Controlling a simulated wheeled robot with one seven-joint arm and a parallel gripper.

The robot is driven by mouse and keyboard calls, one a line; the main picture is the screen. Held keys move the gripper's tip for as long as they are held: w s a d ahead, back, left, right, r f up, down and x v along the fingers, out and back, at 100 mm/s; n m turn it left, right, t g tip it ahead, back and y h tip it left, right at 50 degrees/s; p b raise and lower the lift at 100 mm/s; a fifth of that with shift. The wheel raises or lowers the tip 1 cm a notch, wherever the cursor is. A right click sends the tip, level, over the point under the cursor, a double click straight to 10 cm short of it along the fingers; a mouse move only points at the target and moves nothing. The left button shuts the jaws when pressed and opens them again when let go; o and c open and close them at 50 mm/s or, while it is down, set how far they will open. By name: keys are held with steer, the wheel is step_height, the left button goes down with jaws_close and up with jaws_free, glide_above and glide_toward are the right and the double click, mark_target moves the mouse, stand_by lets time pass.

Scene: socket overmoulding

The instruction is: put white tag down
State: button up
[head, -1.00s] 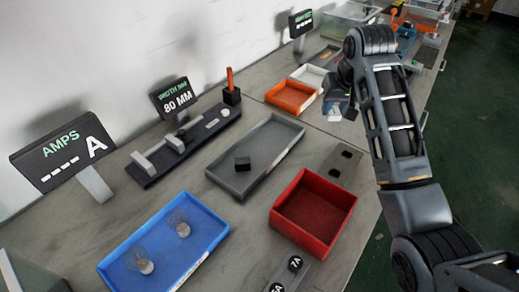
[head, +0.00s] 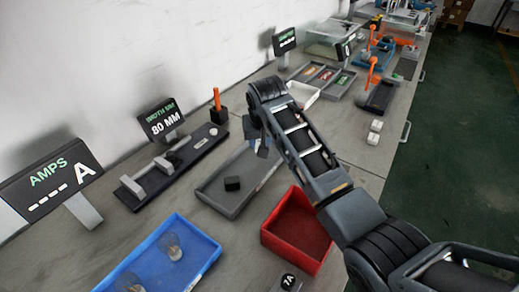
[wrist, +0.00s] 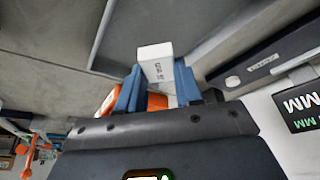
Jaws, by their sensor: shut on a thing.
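My gripper (wrist: 158,88) is shut on the white tag (wrist: 156,62), a small white block with dark print, held between its blue fingers in the wrist view. In the head view my gripper (head: 261,148) is over the far end of the grey tray (head: 212,195). The tag cannot be made out there. The grey tray also shows in the wrist view (wrist: 106,30), beyond the tag. Whether the tag touches anything below is not clear.
A black block (head: 232,184) lies in the grey tray. The red bin (head: 268,243) and blue tray (head: 205,262) stand nearer. The 80 MM display (head: 161,118) and black fixture (head: 203,143) are at left. An orange thing (wrist: 104,103) shows behind my fingers.

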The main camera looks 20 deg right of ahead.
mark_target(260, 159)
steer(key=shift+a+f, duration=0.1)
steer(key=shift+f, duration=1.9)
steer(key=shift+f, duration=0.2)
steer(key=o, duration=1.1)
steer(key=shift+r, duration=0.1)
steer(key=shift+r+p, duration=0.2)
steer(key=shift+p, duration=0.1)
steer(key=v, duration=1.1)
steer(key=shift+s+r, duration=0.2)
steer(key=shift+r, duration=0.15)
